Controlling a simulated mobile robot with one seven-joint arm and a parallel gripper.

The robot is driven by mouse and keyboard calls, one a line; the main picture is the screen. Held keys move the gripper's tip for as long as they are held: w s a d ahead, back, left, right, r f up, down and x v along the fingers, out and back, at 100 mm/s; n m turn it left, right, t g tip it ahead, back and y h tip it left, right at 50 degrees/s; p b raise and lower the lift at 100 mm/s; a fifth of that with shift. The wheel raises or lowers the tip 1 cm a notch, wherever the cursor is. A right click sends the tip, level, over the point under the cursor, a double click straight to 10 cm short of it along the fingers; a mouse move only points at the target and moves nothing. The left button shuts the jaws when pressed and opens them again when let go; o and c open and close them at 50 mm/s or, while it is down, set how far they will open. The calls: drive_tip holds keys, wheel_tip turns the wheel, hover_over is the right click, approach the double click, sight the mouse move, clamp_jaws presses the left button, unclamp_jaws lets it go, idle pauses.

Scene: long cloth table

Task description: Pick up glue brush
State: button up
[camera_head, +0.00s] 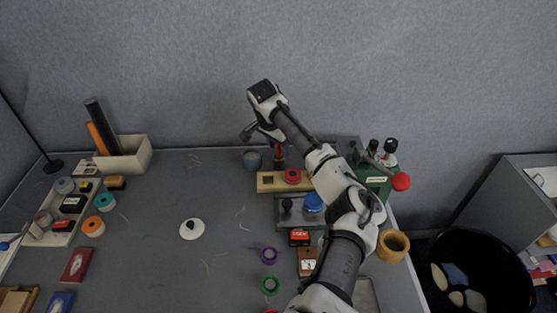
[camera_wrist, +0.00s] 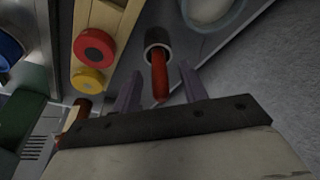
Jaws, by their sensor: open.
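A red-handled tool that looks like the glue brush (camera_head: 278,152) stands upright near the back wall, below my gripper (camera_head: 266,136). In the wrist view the red handle (camera_wrist: 160,72) rises out of a small dark cup (camera_wrist: 157,46) with a pale rim. The gripper's two fingers (camera_wrist: 160,88) are open, one on each side of the handle, with gaps visible. The brush's lower end is hidden in the cup. In the head view, the wrist partly hides the handle's top.
A wooden block with a red roll (camera_head: 292,175) lies just in front; a yellow disc (camera_wrist: 89,80) sits beside the roll in the wrist view. A green machine (camera_head: 374,182) stands right. The table's middle left is mostly clear.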

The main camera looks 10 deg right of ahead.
drive_tip(key=shift+d+f, duration=0.1)
drive_tip(key=shift+f, duration=0.35)
drive_tip(key=shift+w, duration=0.1)
drive_tip(key=shift+c, duration=0.3)
clamp_jaws()
drive_tip(key=shift+r, duration=0.15)
